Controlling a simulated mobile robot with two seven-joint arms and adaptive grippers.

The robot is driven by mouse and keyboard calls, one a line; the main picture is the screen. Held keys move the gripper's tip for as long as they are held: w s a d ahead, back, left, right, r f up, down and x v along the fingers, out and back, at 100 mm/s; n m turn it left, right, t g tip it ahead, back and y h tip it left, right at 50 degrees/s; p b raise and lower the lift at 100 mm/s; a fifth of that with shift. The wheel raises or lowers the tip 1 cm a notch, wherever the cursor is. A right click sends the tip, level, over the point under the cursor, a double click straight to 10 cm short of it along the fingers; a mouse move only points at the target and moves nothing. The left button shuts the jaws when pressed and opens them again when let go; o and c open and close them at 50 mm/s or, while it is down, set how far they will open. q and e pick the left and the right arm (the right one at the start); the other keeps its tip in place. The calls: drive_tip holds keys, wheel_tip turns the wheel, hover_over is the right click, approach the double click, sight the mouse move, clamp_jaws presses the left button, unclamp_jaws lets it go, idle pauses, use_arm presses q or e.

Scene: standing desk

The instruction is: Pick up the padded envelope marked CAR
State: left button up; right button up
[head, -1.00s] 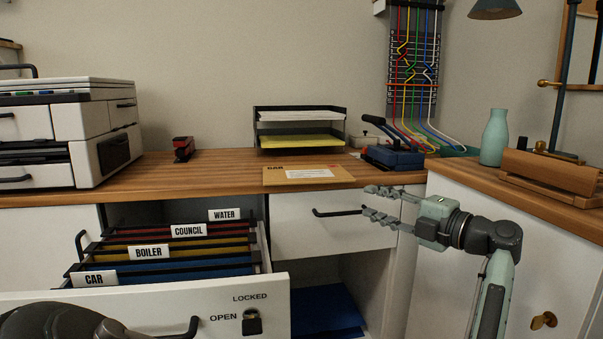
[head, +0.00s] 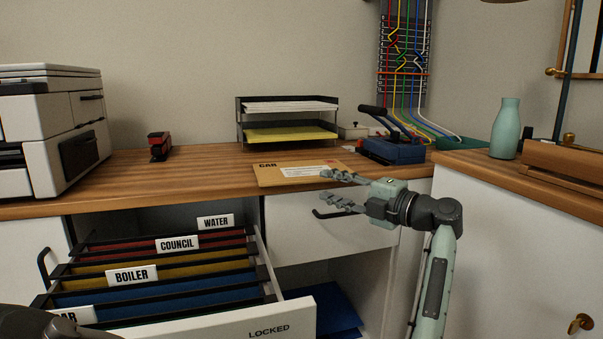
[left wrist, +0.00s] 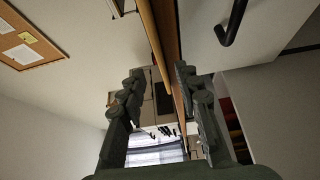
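The padded envelope (head: 285,175) is tan with a white label and dark lettering that reads CAR. It lies flat on the wooden desk at the front edge, and its front side seems to overhang a little. My left gripper (head: 338,190) is open and empty at the envelope's right front corner, pointing left along the desk front. Its upper finger overlaps the envelope's corner in the head view; contact cannot be told. In the left wrist view, a tan edge that looks like the envelope (left wrist: 154,40) runs down between the open fingers (left wrist: 157,80). My right gripper is not in view.
An open drawer with hanging files (head: 150,285) stands out below left. A closed drawer's handle (head: 325,214) is just below my left gripper. A paper tray (head: 240,135), a blue hole punch (head: 392,150) and a red stapler (head: 159,147) stand on the desk.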

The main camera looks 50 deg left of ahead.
sight(312, 182)
use_arm(q)
drive_tip(key=a, duration=0.3)
drive_tip(key=a+b, duration=0.1)
drive_tip(key=a, duration=0.1)
drive_tip(key=shift+s, duration=0.25)
clamp_jaws()
